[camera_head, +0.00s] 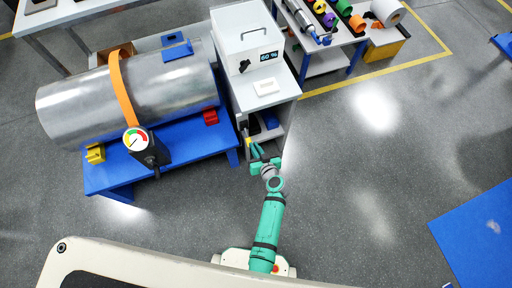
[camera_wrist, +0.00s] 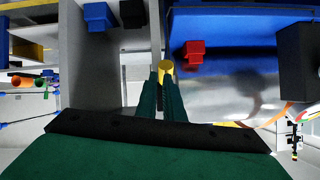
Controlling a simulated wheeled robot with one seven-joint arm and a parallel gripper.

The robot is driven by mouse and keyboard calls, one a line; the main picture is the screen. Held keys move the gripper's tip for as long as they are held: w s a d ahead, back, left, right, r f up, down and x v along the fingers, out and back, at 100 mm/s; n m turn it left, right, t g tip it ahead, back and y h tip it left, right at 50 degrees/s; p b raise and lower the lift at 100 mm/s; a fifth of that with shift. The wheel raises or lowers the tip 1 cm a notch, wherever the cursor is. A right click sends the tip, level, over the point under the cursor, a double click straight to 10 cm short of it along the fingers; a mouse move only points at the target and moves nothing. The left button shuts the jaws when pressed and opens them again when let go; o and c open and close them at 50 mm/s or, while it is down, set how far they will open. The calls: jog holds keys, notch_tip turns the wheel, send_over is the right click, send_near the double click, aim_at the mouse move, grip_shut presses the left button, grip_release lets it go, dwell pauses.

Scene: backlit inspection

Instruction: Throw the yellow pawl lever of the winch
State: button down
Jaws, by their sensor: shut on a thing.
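The yellow pawl lever (camera_wrist: 166,68) shows in the wrist view as a short yellow end between my fingertips. My gripper (camera_wrist: 166,82) has its green fingers close together and is shut on the lever; the fingers hide the lower part of it. In the head view my gripper (camera_head: 256,153) is low at the front of the white cabinet (camera_head: 265,90), just right of the blue bench. A little yellow shows there at the fingers. The lever's mount and the winch body cannot be made out clearly.
The blue bench (camera_head: 180,158) left of my gripper carries a large metal cylinder (camera_head: 150,98) with an orange strap, a gauge (camera_head: 136,139), a red block (camera_head: 210,117) and a yellow block (camera_head: 95,153). The floor to the right is free up to a blue mat (camera_head: 480,235).

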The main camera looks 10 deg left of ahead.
jog(key=shift+s+a+f, duration=0.25)
jog(key=shift+a+f, duration=0.1)
jog(key=shift+f, duration=0.1)
jog(key=s+d, duration=0.7)
jog(key=s, duration=0.2)
jog(key=shift+d+r, duration=0.25)
jog(key=shift+r, duration=0.05)
